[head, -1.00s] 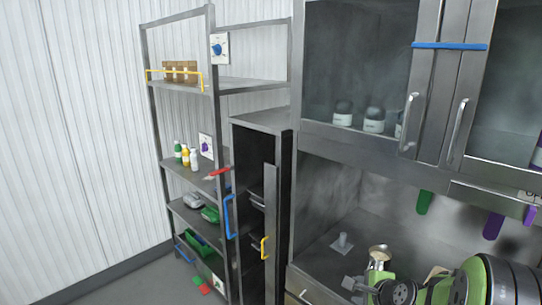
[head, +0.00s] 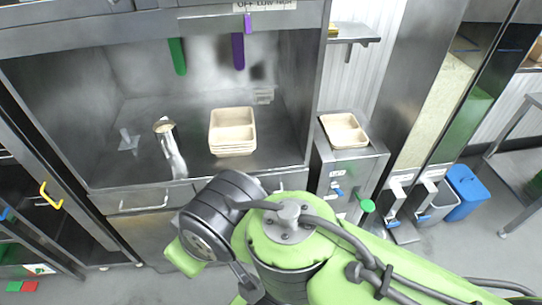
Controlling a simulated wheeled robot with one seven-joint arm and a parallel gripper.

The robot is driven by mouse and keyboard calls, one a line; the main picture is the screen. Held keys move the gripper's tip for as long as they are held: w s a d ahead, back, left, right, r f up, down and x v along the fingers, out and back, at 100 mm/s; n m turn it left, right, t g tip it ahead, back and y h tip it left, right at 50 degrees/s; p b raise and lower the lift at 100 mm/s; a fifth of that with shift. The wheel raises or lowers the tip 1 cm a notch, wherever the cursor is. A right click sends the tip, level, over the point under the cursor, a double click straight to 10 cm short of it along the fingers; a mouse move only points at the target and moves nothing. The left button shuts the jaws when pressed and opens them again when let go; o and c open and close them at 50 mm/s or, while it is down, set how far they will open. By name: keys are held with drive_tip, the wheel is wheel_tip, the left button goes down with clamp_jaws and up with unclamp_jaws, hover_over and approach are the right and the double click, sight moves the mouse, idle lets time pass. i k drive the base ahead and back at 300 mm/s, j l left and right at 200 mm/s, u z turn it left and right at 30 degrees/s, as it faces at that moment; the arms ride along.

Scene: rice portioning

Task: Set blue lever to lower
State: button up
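Small blue parts that may be levers show in the head view. One blue piece (head: 337,192) is on the front of the steel machine at centre right, near a green round knob (head: 367,206). Another blue piece (head: 393,223) is low on the tall dispenser to its right. They are too small to tell their setting or which is the task's blue lever. My green and black arm fills the lower middle, in front of the counter. My gripper is not visible.
Stacked tan trays (head: 232,132) and a metal cylinder (head: 170,148) stand on the counter. More trays (head: 343,130) sit on the machine. Green (head: 177,56) and purple (head: 238,51) strips hang above. A blue bin (head: 466,190) stands on the floor at right.

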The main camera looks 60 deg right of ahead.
sight(335, 187)
drive_tip(key=z, duration=2.6)
drive_tip(key=i+u, duration=0.2)
drive_tip(key=u, duration=0.25)
drive_tip(key=i+l+u, duration=0.1)
drive_tip(key=u, duration=0.4)
drive_tip(key=i+l+u, duration=0.2)
drive_tip(key=u, duration=0.25)
drive_tip(key=i, duration=0.05)
